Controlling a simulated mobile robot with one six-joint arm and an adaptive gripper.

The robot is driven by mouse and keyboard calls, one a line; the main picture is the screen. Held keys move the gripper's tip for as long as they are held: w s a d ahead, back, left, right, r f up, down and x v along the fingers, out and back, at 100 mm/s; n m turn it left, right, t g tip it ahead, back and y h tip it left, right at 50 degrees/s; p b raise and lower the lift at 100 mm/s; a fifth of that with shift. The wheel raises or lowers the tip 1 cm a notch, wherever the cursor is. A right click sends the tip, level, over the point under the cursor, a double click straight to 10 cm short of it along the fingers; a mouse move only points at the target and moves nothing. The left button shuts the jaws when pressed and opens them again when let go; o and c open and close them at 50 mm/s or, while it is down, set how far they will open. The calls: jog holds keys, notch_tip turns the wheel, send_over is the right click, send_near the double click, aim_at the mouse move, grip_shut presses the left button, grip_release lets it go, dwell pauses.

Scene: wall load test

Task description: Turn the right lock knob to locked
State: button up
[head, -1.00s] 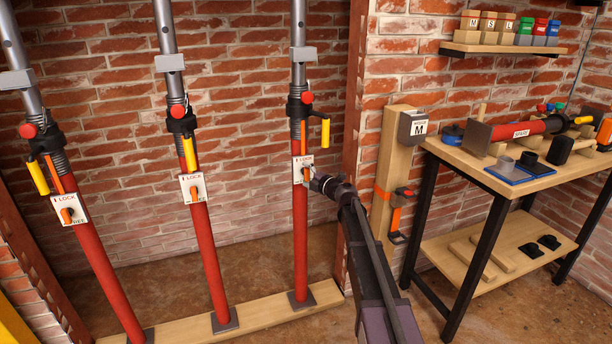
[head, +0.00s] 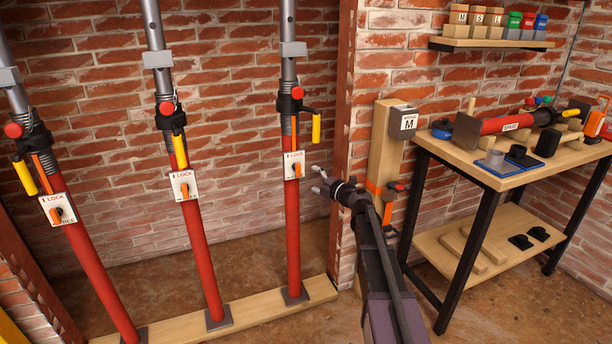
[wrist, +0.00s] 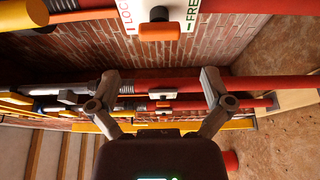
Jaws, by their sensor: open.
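The right lock knob (head: 297,170) is an orange bar on a white plate (head: 289,157) on the right red prop (head: 292,230). Its bar looks upright, in line with the prop. In the wrist view the knob (wrist: 158,32) lies along the prop between the LOCK and FREE marks, at the top edge of the picture. Which mark it points to, I cannot tell. My gripper (head: 318,180) is open and empty, to the right of the plate and apart from it. In the wrist view my gripper's fingers (wrist: 160,98) are spread, with the knob beyond them.
The middle prop (head: 202,250) and left prop (head: 95,270) carry similar lock plates. A yellow handle (head: 316,127) sticks out above the right plate. A brick wall edge (head: 345,150), a wooden post (head: 384,150) and a workbench (head: 500,172) stand to the right.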

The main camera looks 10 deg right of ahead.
jog(key=shift+v, duration=1.7)
jog(key=s+d+m+t+h, duration=0.2)
jog(key=d+m+t+h, duration=0.35)
jog(key=m+h, duration=0.7)
jog(key=s+d+f+m+g+h, duration=0.4)
jog(key=s+d+f+m+g, duration=0.1)
jog(key=s+f+m+g, duration=0.3)
jog(key=s+a+f+m+g+y, duration=0.2)
jog(key=s+a+f+g, duration=0.15)
jog(key=s, duration=0.45)
jog(key=s+a+f+m+g+y, duration=0.1)
jog(key=s+a+f+g+y, duration=0.15)
jog(key=s+a+g, duration=0.35)
jog(key=s+a+f+m+g+y, duration=0.1)
jog(key=s+a+f+m+g, duration=0.2)
jog(key=s, duration=0.6)
notch_tip(320, 180, up, 30)
jog(key=n+p, duration=0.1)
jog(key=p, duration=3)
jog(key=shift+d+f, duration=0.25)
jog(key=shift+d, duration=0.05)
